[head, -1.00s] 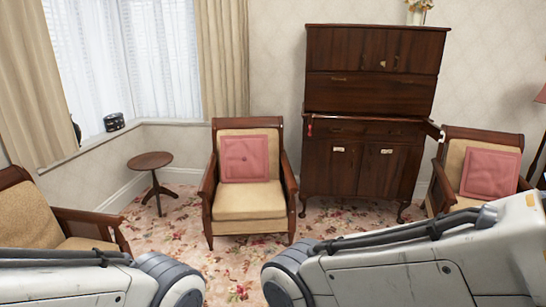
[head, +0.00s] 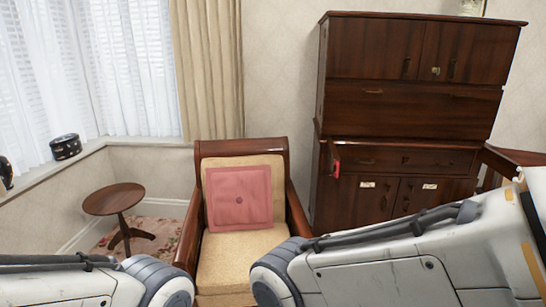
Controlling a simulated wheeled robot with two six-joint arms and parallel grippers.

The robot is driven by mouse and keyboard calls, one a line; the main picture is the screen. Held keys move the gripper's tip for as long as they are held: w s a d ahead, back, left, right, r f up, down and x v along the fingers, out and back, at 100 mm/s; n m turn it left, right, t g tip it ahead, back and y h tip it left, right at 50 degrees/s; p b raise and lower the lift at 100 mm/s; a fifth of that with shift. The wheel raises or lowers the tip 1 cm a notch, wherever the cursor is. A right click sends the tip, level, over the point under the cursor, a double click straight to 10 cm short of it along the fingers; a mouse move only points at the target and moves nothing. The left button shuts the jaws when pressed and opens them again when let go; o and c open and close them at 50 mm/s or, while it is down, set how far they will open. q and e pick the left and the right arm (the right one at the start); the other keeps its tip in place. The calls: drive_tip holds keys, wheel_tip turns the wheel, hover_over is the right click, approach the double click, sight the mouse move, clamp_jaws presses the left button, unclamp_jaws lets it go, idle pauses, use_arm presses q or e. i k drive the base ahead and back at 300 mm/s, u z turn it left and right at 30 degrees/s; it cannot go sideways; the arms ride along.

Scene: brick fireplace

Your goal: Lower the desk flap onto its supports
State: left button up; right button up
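The dark wood cabinet desk (head: 322,195) stands against the back wall in the right half of the head view. Its desk flap (head: 425,108) is the wide panel below the upper doors, with a small brass handle near its top left. The flap stands upright, flush with the cabinet front. A narrow piece with a red mark (head: 336,167) juts out at the cabinet's left side below the flap; it looks like a support. I cannot clearly make out a matching one on the right. Both of my arms cross the bottom of the view, and neither gripper shows.
An armchair with a pink cushion (head: 239,198) stands in front and left of the cabinet. Another chair (head: 512,158) is partly visible at the right, close to the cabinet. A small round table (head: 113,199) stands at the left near the window.

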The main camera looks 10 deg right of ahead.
sight(350, 108)
drive_tip(key=i, duration=1.45)
drive_tip(key=z, duration=2)
drive_tip(key=i, duration=2.2)
drive_tip(key=u, duration=0.3)
